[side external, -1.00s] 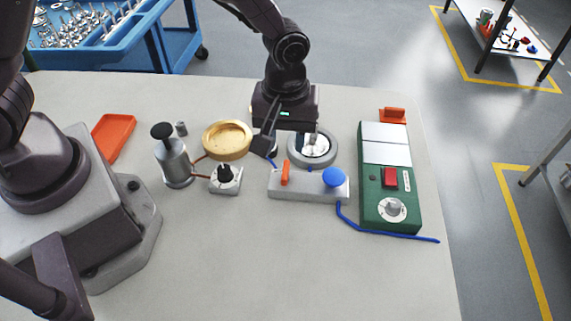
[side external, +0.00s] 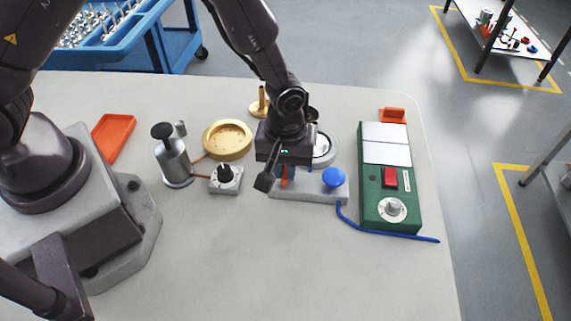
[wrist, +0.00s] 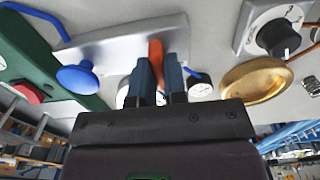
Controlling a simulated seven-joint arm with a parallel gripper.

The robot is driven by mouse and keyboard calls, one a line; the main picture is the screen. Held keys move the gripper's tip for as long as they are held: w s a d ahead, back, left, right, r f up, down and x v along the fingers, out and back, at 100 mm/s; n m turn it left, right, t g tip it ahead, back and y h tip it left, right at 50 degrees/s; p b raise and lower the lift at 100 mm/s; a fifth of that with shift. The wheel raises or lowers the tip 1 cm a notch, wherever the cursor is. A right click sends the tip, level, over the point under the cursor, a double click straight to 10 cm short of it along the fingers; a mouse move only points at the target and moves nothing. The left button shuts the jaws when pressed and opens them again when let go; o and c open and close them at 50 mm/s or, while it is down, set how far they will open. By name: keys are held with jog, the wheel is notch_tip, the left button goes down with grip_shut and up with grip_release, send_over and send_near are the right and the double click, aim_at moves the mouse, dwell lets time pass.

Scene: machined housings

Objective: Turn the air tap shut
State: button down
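The air tap seems to be the orange lever (side external: 284,176) on the light grey block (side external: 318,196). My gripper (side external: 267,181) is low over the block's left end. In the side view its visible dark fingertip is just left of and in front of the lever, and my gripper body hides the lever's top. In the wrist view the two fingers (wrist: 161,78) stand close together with a narrow gap. The orange lever (wrist: 156,48) shows right at their tips, partly behind them. I cannot tell whether they touch it or are fully shut.
A blue knob (side external: 333,177) sits on the same block. A round gauge (side external: 325,148) is behind it. A green control box (side external: 390,190) stands to the right with a blue hose (side external: 385,234). A black-knobbed switch (side external: 225,178) and brass dish (side external: 227,140) are left. The front table is clear.

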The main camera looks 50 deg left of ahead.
jog(key=shift+m, duration=0.3)
jog(key=m, duration=0.3)
jog(key=shift+m, duration=0.3)
jog(key=m, duration=0.4)
jog(key=shift+m, duration=0.3)
jog(key=m, duration=0.4)
jog(key=shift+m, duration=2.5)
jog(key=c, duration=1.2)
grip_release()
jog(key=shift+o, duration=0.2)
jog(key=shift+r, duration=0.15)
